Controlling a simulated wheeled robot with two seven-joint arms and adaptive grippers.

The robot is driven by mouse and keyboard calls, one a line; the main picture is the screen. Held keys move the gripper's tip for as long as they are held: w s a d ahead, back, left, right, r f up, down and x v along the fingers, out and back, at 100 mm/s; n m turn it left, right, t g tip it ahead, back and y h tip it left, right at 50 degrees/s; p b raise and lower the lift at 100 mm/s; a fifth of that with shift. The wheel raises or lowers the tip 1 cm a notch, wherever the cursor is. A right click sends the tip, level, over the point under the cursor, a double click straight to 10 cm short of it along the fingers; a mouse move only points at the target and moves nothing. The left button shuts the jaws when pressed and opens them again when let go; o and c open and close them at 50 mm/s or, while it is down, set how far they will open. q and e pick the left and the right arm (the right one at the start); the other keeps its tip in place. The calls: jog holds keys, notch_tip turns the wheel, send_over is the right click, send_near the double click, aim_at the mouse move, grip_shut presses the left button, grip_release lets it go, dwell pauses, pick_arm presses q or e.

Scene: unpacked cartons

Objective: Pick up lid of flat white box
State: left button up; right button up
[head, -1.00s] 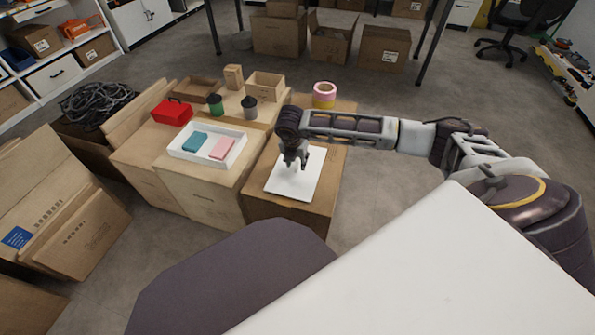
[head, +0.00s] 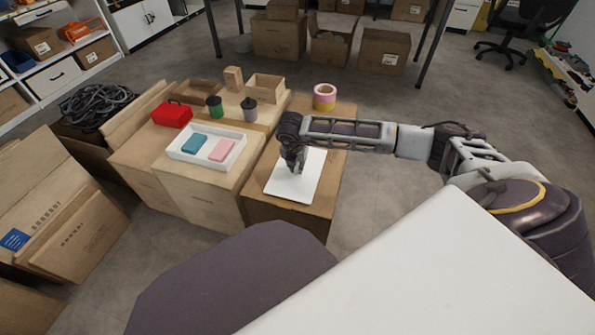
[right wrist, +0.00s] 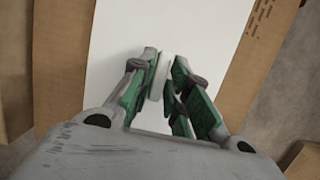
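The white lid (head: 291,185) is a flat panel lying on the right-hand carton; it also fills the middle of the right wrist view (right wrist: 115,32). A small white upright handle (right wrist: 161,76) stands on it. My right gripper (head: 298,171) is over the lid's middle. In the right wrist view its fingertips (right wrist: 164,70) are closed in on both sides of the handle. The flat white box (head: 183,159) stands open on the neighbouring carton, with a teal block (head: 196,143) and a pink block (head: 222,150) inside. My left gripper is not in view.
A pink and yellow tape roll (head: 324,97) stands behind the lid on the same carton (head: 289,218). A red box (head: 172,113), a green canister (head: 214,107), a grey canister (head: 249,108) and wooden trays stand behind the white box. Floor to the right is clear.

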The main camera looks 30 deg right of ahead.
aim_at(297, 166)
grip_shut()
jog(key=shift+r, duration=0.1)
notch_tip(297, 166, up, 9)
jog(key=p, duration=0.3)
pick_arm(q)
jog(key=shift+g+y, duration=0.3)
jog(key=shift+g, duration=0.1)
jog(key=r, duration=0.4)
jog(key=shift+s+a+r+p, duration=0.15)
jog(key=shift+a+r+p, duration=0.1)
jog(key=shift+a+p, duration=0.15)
pick_arm(e)
jog(key=shift+r, duration=0.45)
